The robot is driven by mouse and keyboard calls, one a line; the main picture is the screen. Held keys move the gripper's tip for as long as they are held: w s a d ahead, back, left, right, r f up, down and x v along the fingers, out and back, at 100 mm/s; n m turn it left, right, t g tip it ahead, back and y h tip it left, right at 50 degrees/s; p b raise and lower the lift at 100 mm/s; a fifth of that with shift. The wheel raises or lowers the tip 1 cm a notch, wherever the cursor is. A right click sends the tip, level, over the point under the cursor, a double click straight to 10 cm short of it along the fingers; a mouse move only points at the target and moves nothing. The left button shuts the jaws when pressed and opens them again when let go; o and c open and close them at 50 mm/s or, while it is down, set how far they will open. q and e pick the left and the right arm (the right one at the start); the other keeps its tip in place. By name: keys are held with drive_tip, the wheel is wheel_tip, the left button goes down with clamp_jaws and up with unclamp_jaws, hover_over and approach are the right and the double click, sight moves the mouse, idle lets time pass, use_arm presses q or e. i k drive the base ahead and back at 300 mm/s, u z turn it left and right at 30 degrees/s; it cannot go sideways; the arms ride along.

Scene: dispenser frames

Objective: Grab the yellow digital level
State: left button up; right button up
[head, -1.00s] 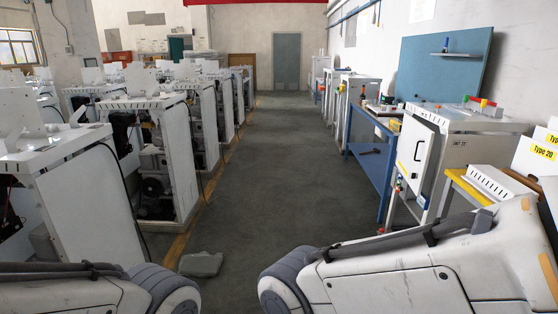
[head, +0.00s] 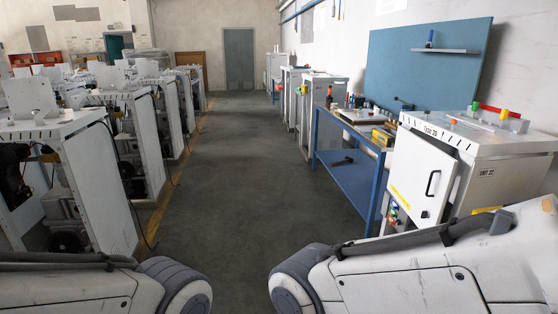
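A small yellow object (head: 382,136) lies at the near right end of the top of a blue workbench (head: 355,178) on the right. It may be the yellow digital level, but it is too small to tell for certain. My two arms show along the bottom edge, and neither gripper is in view. The bench is well ahead of my arms, apart from them.
A white cabinet (head: 418,182) with a door handle stands in front of the bench at right. Rows of open white frames (head: 92,190) line the left. The grey floor aisle (head: 232,160) between is clear. A blue board (head: 425,62) hangs behind.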

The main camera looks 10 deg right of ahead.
sight(380, 136)
drive_tip(key=z, duration=0.25)
drive_tip(key=i, duration=1.95)
drive_tip(key=z, duration=0.4)
drive_tip(key=i, duration=2.75)
drive_tip(key=z, duration=0.1)
